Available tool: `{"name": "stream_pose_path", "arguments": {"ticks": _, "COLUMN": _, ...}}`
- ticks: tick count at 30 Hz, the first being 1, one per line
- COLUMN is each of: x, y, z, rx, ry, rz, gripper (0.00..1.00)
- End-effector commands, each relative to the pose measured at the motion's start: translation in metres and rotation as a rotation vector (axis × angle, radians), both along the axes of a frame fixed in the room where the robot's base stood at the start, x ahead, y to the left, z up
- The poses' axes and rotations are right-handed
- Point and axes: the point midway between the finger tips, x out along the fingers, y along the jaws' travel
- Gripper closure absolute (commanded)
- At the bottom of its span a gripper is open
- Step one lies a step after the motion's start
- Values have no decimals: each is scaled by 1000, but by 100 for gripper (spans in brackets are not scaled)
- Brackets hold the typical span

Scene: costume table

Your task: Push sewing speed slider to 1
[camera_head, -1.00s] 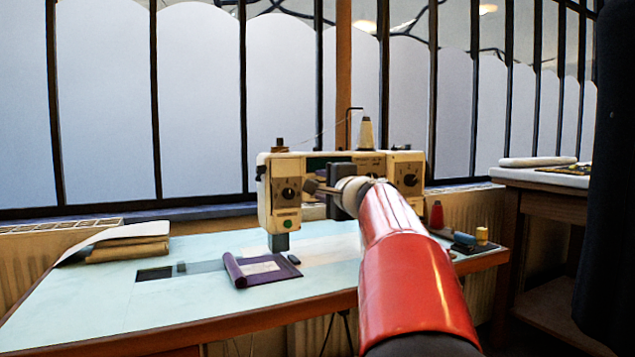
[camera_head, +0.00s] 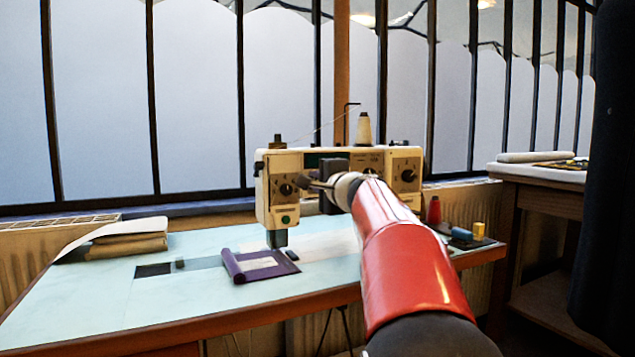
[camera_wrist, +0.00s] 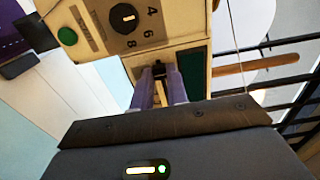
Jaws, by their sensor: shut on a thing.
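The cream sewing machine (camera_head: 405,161) stands on the pale blue table top. Its left dial shows in the head view (camera_head: 286,189) and in the wrist view (camera_wrist: 124,18). In the wrist view the small black speed slider knob (camera_wrist: 158,70) sits in an upright slot beside a dark green panel. My gripper (camera_head: 309,183) is at the machine's front. In the wrist view my gripper (camera_wrist: 160,84) has its narrow grey fingers close together, shut on the slider knob. The arm and gripper hide the slider in the head view, and I cannot read its scale.
A purple cloth (camera_head: 255,265) lies on the table (camera_head: 90,290) below the machine head. Folded fabric (camera_head: 125,240) is at the left. A red spool (camera_head: 434,210) and other small items are at the right.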

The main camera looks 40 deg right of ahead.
Motion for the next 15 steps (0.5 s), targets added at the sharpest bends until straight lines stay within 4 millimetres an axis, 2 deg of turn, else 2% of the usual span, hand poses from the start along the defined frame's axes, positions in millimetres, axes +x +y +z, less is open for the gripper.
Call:
{"name": "stream_pose_path", "arguments": {"ticks": 9, "x": -4, "y": -19, "z": -1, "rx": 1, "ry": 0, "rz": 1, "gripper": 100}}
{"name": "stream_pose_path", "arguments": {"ticks": 15, "x": -5, "y": -20, "z": 0, "rx": 1, "ry": 1, "rz": 1, "gripper": 100}}
